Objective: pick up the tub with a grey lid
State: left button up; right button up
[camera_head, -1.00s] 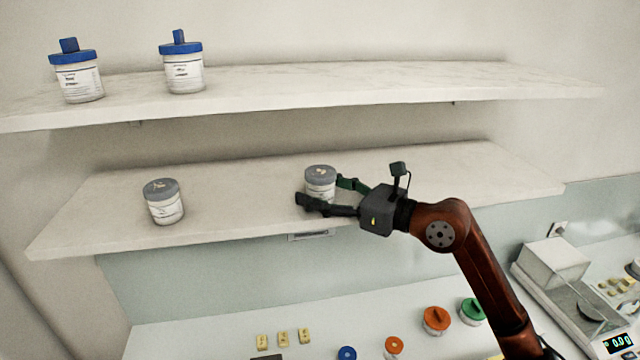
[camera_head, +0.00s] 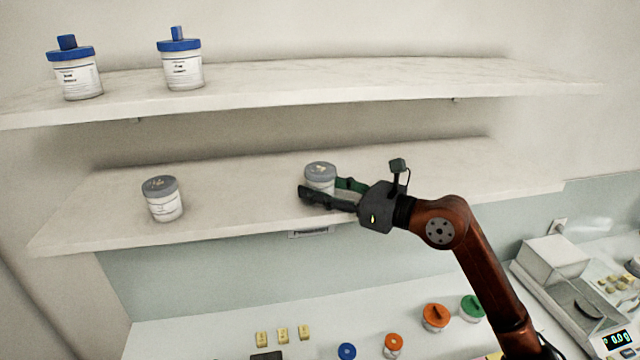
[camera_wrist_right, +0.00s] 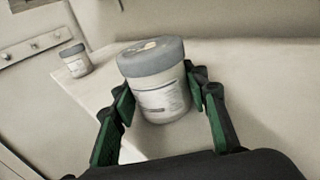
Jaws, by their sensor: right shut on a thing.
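A white tub with a grey lid (camera_head: 320,174) stands on the lower shelf near its middle. My right gripper (camera_head: 330,190) reaches in from the right and is shut on this tub, one finger on each side. In the right wrist view the held tub (camera_wrist_right: 158,85) sits upright between the green-padded fingers (camera_wrist_right: 160,110). A second tub with a grey lid (camera_head: 163,200) stands further left on the same shelf. It also shows small in the right wrist view (camera_wrist_right: 75,62). My left gripper is not in view.
The lower shelf (camera_head: 240,200) is bare between the tubs. The upper shelf (camera_head: 330,88) above holds two blue-lidded tubs (camera_head: 180,65). Below, the counter (camera_head: 200,340) carries small yellow blocks, orange- and green-lidded jars (camera_head: 436,318) and a scale (camera_head: 590,305) at the right.

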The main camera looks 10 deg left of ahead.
aim_at(320, 168)
jog(key=shift+r+b, duration=0.3)
jog(key=shift+r, duration=0.25)
notch_tip(320, 168, up, 2)
jog(key=shift+s+d+r+b, duration=0.15)
jog(key=shift+r+b, duration=0.1)
jog(key=shift+b, duration=0.3)
jog(key=s+d+r+b, duration=0.3)
jog(key=s+r, duration=0.6)
jog(key=s, duration=0.4)
jog(key=shift+d+r+b, duration=0.2)
jog(key=shift+d+b, duration=0.2)
jog(key=shift+d, duration=0.25)
jog(key=shift+d, duration=0.1)
